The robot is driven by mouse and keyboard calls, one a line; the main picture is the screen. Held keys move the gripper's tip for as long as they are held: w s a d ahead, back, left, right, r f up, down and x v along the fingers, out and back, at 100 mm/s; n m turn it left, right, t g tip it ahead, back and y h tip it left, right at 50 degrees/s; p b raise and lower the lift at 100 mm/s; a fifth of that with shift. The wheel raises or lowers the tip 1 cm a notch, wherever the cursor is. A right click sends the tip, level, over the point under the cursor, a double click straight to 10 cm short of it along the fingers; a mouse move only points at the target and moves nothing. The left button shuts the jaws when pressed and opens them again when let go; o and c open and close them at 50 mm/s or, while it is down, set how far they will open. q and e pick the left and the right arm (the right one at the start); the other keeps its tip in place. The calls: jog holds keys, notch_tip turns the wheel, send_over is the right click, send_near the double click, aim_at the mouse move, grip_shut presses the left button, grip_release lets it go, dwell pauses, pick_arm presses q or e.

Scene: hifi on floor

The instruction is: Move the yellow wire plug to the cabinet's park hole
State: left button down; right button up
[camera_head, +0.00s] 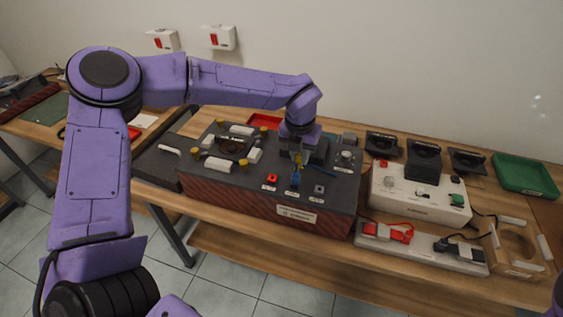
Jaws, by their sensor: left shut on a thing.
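The cabinet (322,221) is a dark box with a reddish ribbed front and a white label, standing on the wooden bench. My left gripper (298,158) points down over the right half of its top. It is shut on the yellow plug (298,163), which shows only as a small yellow piece at the fingertips. Just below it in the picture is a blue piece (295,180), with a red socket (272,178) to its left and a grey one (319,189) to its right. I cannot tell whether the plug touches the top, or which hole is the park hole. My right gripper is out of view.
Knobs and white parts (218,164) crowd the cabinet's left half. A white control box (417,195) and a strip with red and black clips (420,246) stand at right. A green tray (526,174) lies at far right. Wall boxes (219,38) hang behind.

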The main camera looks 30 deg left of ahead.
aim_at(320, 187)
pick_arm(q)
jog(key=shift+n, duration=0.6)
jog(key=d+f+b, duration=0.1)
jog(key=d, duration=0.1)
jog(key=d+f+b, duration=0.1)
jog(key=d+b, duration=0.1)
jog(key=d+f+b, duration=0.1)
jog(key=d+f, duration=0.1)
jog(key=d, duration=0.1)
jog(key=shift+s+d+b, duration=0.1)
jog(key=shift+s+b, duration=0.1)
jog(key=shift+b, duration=0.2)
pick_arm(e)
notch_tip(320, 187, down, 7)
pick_arm(q)
jog(key=shift+f+b, duration=0.7)
jog(key=shift+f, duration=0.3)
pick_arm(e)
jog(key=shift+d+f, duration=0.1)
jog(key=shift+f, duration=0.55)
pick_arm(q)
jog(key=c, duration=0.9)
grip_release()
